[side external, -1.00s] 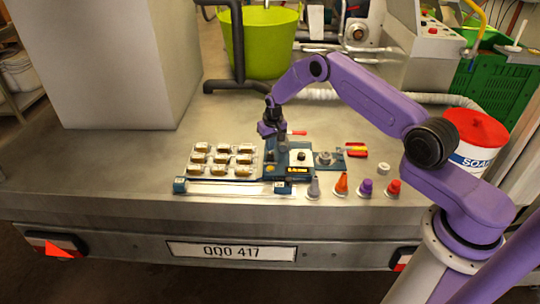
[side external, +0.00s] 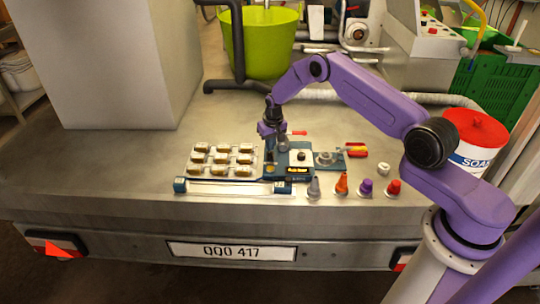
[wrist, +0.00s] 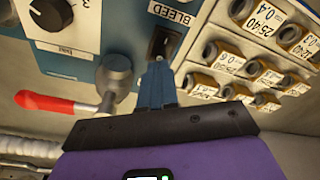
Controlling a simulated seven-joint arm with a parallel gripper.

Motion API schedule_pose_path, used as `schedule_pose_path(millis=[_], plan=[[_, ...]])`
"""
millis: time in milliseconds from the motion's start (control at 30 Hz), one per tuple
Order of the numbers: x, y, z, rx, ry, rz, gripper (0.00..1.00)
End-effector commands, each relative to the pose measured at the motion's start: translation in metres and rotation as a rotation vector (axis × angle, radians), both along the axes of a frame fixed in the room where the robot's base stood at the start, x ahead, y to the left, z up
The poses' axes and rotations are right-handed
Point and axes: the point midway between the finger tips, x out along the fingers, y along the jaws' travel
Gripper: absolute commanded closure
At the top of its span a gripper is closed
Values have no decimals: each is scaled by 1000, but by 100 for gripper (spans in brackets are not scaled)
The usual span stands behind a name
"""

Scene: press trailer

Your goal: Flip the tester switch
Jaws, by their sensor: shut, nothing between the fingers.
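The tester is a blue box (side external: 295,158) with a black knob and a small display with yellow characters in the side view. In the side view my gripper (side external: 270,147) points down at the tester's left part, and hides the switch there.
A grey valve stem (wrist: 115,72) with a red lever (wrist: 55,104) stands close left of my fingers. A tray of labelled nozzles (side external: 221,160) lies left of the tester. Several coloured cone-tipped bottles (side external: 341,184) stand in front right.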

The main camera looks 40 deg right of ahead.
Motion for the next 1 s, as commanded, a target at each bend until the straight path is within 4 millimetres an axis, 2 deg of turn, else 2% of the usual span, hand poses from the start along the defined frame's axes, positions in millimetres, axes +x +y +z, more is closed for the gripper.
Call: schedule_pose_path(millis=[1000], plan=[[0,0,-13,0,0,0,100]])
